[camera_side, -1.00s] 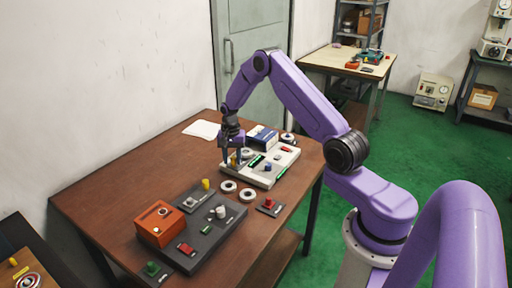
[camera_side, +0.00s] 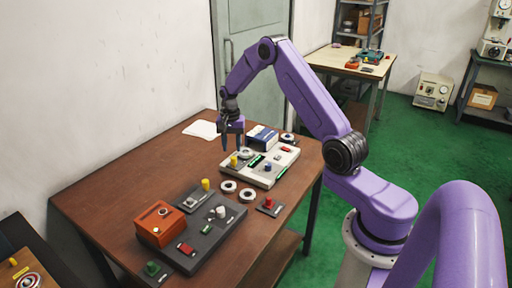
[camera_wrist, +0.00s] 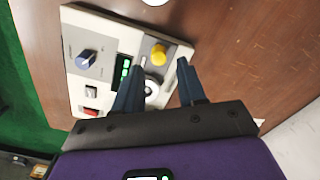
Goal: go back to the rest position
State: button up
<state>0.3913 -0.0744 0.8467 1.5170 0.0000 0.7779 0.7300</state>
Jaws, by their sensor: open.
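My gripper (camera_side: 232,146) is open and empty. It hangs just above the far left end of the light-coloured panel (camera_side: 258,176). Its two fingers (camera_wrist: 160,68) show apart in the wrist view, with the panel (camera_wrist: 108,25) below them. A pale bearing ring (camera_side: 245,154) lies on the panel near the yellow knob (camera_side: 234,162). In the wrist view the ring (camera_wrist: 152,88) shows between the fingers, partly hidden by one of them. Two more rings, the left one (camera_side: 228,187) and the right one (camera_side: 247,195), lie on the brown table in front of the panel.
A ring-like part (camera_side: 288,138) lies by the blue box. A white sheet (camera_side: 201,129) lies at the back. The table's left part is clear.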

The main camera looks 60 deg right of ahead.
jog(key=s+a+r+n, duration=0.4)
jog(key=a, duration=0.4)
jog(key=s+a+r+n, duration=0.4)
jog(key=a, duration=0.3)
jog(key=s+a+r+n, duration=0.4)
jog(key=a, duration=0.4)
jog(key=s+a+r+n, duration=0.1)
jog(key=s+r+n, duration=0.2)
jog(key=s+n, duration=0.9)
jog(key=s, duration=1.4)
jog(key=shift+n, duration=0.3)
